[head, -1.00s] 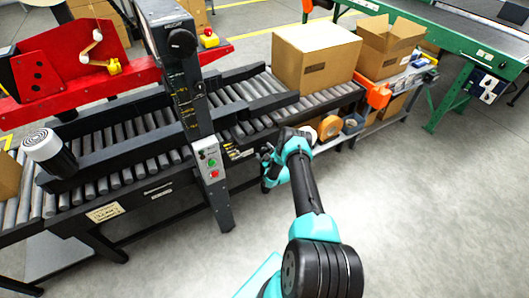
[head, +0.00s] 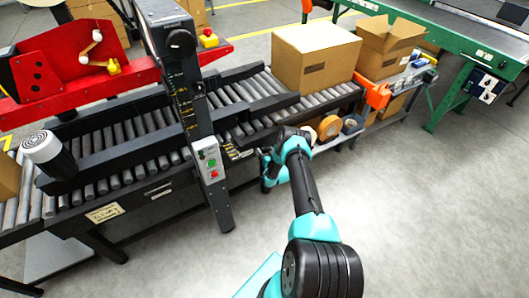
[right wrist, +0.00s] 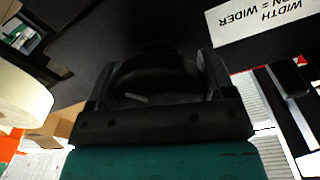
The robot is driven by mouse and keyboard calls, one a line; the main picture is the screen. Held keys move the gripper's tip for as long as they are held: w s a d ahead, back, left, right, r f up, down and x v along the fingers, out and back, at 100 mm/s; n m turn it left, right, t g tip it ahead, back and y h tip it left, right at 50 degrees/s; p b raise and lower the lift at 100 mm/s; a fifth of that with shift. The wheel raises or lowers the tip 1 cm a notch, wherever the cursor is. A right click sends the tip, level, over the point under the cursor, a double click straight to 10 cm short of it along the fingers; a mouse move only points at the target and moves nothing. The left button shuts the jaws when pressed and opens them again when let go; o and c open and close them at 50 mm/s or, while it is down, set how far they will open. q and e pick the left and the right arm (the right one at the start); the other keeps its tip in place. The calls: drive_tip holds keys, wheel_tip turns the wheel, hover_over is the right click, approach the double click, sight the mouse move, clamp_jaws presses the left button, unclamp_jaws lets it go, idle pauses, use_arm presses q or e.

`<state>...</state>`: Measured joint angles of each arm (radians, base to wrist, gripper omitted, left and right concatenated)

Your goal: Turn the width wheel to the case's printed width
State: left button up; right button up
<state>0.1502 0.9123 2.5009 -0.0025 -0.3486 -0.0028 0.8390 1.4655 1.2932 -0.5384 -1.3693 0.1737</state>
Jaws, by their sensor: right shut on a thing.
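The cardboard case (head: 315,58) sits on the rollers at the upper middle of the head view. A small dark print is on its front face, too small to read. My right gripper (head: 266,166) is at the near side of the conveyor, just right of the black post. In the right wrist view my right gripper (right wrist: 158,85) is shut on a dark thing, apparently the width wheel, mostly hidden in shadow between the fingers. A white width label (right wrist: 265,25) with "WIDTH" and "WIDER" shows upside down beside it. My left gripper is out of view.
The black post (head: 190,100) carries a control box (head: 209,160) with green and red buttons. Tape rolls (head: 330,127) sit on a shelf right of my gripper. The floor at the right is clear.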

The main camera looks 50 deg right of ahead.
drive_tip(key=m, duration=0.4)
drive_tip(key=shift+m, duration=0.3)
drive_tip(key=m, duration=0.4)
drive_tip(key=shift+f+m, duration=0.1)
drive_tip(key=shift+m, duration=0.3)
drive_tip(key=o, duration=0.9)
drive_tip(key=shift+s, duration=0.1)
drive_tip(key=v, duration=1.7)
drive_tip(key=shift+r, duration=0.3)
drive_tip(key=shift+s, duration=0.15)
